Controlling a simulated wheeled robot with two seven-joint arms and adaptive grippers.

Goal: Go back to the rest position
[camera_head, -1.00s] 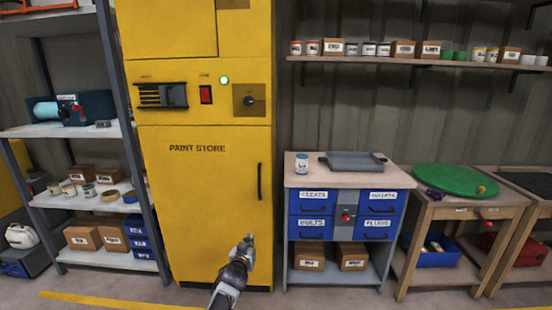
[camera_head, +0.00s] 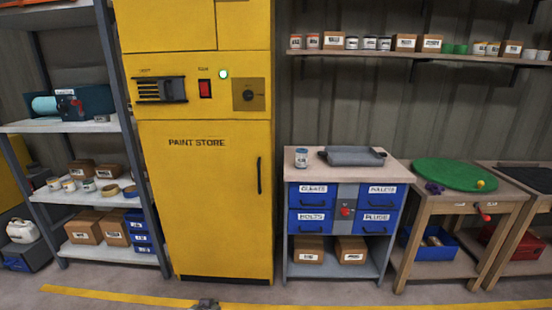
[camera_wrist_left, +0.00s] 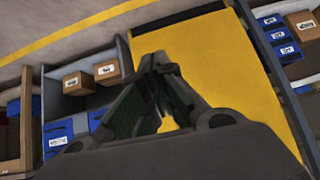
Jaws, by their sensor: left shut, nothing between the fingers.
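My left gripper (camera_wrist_left: 160,68) is shut and empty in the left wrist view, with its fingertips together in front of the yellow paint store cabinet (camera_wrist_left: 205,55). In the head view only a small part of my left arm shows at the bottom edge, below the cabinet (camera_head: 205,210). The cabinet door is closed and a green light (camera_head: 224,73) is lit on its panel. My right gripper is in neither view.
A grey shelf rack (camera_head: 70,127) stands left of the cabinet. A drawer unit (camera_head: 338,212) with a grey tray (camera_head: 352,155) and a small can (camera_head: 301,157) stands right. Further right, a wooden bench (camera_head: 465,205) holds a green disc (camera_head: 452,174). The floor in front is clear.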

